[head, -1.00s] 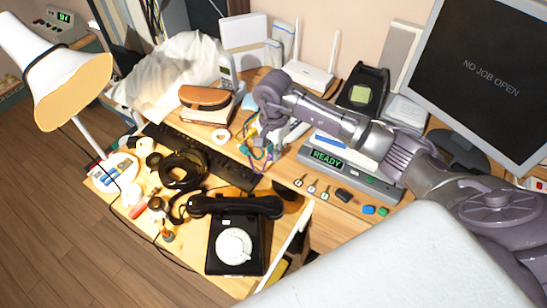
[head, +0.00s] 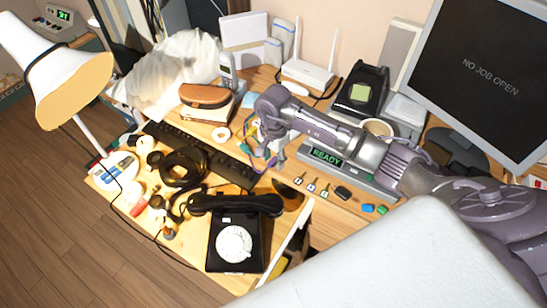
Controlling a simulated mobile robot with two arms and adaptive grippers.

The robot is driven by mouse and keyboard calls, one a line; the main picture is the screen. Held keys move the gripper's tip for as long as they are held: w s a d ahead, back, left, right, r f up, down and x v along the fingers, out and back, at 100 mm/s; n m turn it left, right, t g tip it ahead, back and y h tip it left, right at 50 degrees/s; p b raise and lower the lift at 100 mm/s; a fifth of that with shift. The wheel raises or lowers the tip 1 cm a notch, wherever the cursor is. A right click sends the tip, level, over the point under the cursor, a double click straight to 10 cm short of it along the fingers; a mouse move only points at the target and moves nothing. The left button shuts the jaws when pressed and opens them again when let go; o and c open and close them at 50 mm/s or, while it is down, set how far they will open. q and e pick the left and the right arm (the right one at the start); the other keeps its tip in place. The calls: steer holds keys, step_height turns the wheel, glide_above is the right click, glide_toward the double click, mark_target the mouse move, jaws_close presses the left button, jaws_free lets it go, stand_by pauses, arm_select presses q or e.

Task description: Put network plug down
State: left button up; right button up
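My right arm reaches in from the right. My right gripper (head: 270,158) points down over the desk, just right of the black keyboard. Its fingertips are small and dark here, and I cannot tell how far apart they are. My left gripper is not in view.
A black keyboard (head: 218,165) lies left of the gripper, and a black dial phone (head: 222,262) stands in front. A grey device reading READY (head: 372,184) lies to the right, with small keys before it. A white router (head: 306,76) stands behind. Cables clutter the left side.

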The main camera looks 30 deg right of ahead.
mark_target(273, 160)
steer(key=shift+r, duration=0.2)
step_height(273, 160, up, 12)
steer(key=b, duration=0.2)
stand_by(0.5)
